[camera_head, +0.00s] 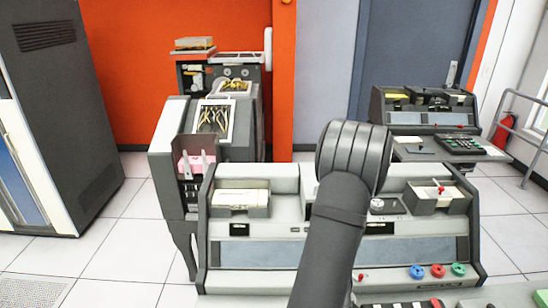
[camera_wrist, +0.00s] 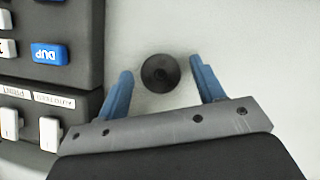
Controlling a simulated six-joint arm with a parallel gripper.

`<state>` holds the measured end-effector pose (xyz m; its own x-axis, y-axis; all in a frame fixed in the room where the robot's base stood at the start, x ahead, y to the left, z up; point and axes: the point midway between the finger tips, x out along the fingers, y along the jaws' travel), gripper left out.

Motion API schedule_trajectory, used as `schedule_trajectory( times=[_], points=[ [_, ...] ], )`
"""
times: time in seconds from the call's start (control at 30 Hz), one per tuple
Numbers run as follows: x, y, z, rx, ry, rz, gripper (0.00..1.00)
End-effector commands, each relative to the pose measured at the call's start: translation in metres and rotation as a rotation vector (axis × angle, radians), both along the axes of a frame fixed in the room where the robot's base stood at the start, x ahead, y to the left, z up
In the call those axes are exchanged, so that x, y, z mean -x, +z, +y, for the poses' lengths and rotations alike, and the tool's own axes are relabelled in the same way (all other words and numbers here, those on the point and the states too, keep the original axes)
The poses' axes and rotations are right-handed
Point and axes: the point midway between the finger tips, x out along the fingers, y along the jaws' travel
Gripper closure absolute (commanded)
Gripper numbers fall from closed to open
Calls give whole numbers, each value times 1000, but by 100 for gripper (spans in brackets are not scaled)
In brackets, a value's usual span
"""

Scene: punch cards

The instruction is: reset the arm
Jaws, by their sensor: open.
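My gripper (camera_wrist: 162,76) shows in the wrist view with its two blue fingers spread wide apart. A round black knob-like piece (camera_wrist: 160,73) on a pale surface appears between the fingertips. No contact between it and the fingers is visible, and I cannot tell the height of the fingers above it. In the head view my dark arm rises from the bottom centre in front of the grey card machine (camera_head: 260,275). My gripper does not show there.
In the wrist view, a dark keyboard with a blue DUP key (camera_wrist: 49,54) and white switches (camera_wrist: 48,134) lies at left. In the head view, red, blue and green knobs (camera_head: 438,271) sit on the machine's front right. A card machine (camera_head: 240,140) stands behind left, another console (camera_head: 425,118) behind right.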

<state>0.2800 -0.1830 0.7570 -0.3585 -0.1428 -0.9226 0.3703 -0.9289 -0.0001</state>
Motion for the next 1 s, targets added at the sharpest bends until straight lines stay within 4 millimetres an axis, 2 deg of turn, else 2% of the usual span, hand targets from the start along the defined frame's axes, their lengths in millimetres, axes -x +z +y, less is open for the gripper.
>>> schedule_trajectory(
  times=[0.2, 0.37, 0.67, 1.0],
  points=[
    [-1, 2, 0, 0, 0, -1, 38],
    [-7, 15, 1, 3, 2, -3, 38],
    [-23, 57, 8, 2, 2, -4, 38],
    [-45, 115, 17, 2, 2, -5, 38]
  ],
)
